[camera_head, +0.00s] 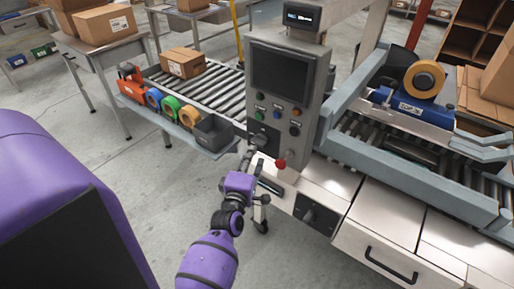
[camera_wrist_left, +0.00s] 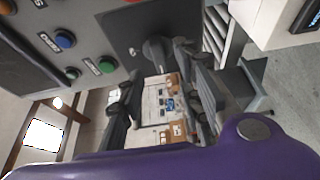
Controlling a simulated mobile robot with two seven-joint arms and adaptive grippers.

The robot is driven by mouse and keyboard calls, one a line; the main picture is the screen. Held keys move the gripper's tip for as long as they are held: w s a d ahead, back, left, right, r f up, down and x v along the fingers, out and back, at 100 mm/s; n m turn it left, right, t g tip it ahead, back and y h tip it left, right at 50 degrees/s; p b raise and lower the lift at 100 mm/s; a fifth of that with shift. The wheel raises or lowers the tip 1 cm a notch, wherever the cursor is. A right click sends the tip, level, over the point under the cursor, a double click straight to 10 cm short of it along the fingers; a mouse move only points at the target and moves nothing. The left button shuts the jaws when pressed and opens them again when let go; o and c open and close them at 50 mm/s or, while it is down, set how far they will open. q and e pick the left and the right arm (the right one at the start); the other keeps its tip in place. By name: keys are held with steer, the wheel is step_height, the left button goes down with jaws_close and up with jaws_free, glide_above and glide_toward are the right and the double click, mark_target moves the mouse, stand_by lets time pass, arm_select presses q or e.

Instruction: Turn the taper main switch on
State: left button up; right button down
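The taper's grey control panel (camera_head: 285,80) stands upright at the middle, with a dark screen and several coloured buttons. A black rotary switch (camera_head: 259,139) sits low on its left side, partly hidden by my gripper. In the left wrist view the dark knob (camera_wrist_left: 155,48) shows on a dark plate, beyond the fingers. My left gripper (camera_head: 250,160) is at the panel's lower left, just in front of this switch. Its two dark fingers (camera_wrist_left: 160,100) are apart, with the knob lined up between them. Contact cannot be told. My right gripper is out of view.
A red knob (camera_head: 280,163) sits close to the right of my gripper. Another black switch (camera_head: 309,215) is on the cabinet below. A roller conveyor (camera_head: 210,90) carries a box at left; a grey bin (camera_head: 213,132) and tape rolls line its shelf. The floor at left is clear.

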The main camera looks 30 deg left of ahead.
mark_target(257, 145)
arm_select(q)
steer(key=x, duration=0.4)
steer(key=shift+w+d+r, duration=0.1)
steer(key=shift+w+d, duration=0.1)
steer(key=shift+w+a, duration=0.25)
steer(key=shift+w, duration=0.15)
jaws_close()
